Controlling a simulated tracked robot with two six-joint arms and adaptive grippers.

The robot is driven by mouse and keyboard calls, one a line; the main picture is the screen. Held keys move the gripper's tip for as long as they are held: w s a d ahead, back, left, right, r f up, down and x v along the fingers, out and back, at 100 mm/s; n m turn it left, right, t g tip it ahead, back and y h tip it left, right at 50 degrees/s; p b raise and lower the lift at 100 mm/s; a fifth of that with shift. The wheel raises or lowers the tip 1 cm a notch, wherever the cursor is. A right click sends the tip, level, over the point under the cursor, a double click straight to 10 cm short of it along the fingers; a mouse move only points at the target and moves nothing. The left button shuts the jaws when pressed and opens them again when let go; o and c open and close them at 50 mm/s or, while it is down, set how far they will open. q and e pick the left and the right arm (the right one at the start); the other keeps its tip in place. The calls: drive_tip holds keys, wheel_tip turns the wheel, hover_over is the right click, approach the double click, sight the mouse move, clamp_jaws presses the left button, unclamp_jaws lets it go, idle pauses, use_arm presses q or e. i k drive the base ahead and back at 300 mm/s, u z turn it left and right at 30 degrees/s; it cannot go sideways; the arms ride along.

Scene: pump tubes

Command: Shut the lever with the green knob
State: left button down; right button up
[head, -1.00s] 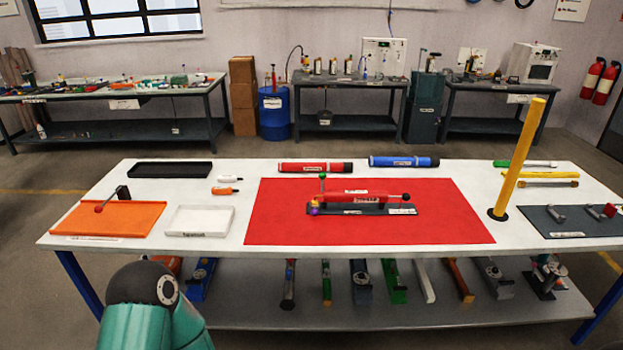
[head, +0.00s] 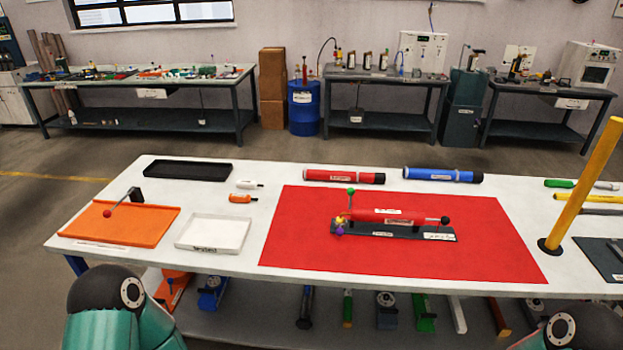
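The green knob (head: 351,190) tops a thin lever that stands upright at the left end of the red pump tube (head: 385,216). The tube lies on a dark base (head: 400,233) on the red mat (head: 300,257). A purple knob (head: 339,230) and a yellow part (head: 342,217) sit low at the same end, and a black knob (head: 445,220) is at the right end. Parts of my arms show at the bottom left and bottom right. Neither of my grippers is in view.
An orange tray (head: 80,222) with a red-knobbed lever and a white tray (head: 182,236) lie left of the mat. A black tray (head: 165,168) and red and blue tubes (head: 440,174) lie behind. A yellow post (head: 585,185) stands at right.

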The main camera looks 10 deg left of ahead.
sight(350, 192)
drive_tip(key=i, duration=0.9)
drive_tip(key=z, duration=0.4)
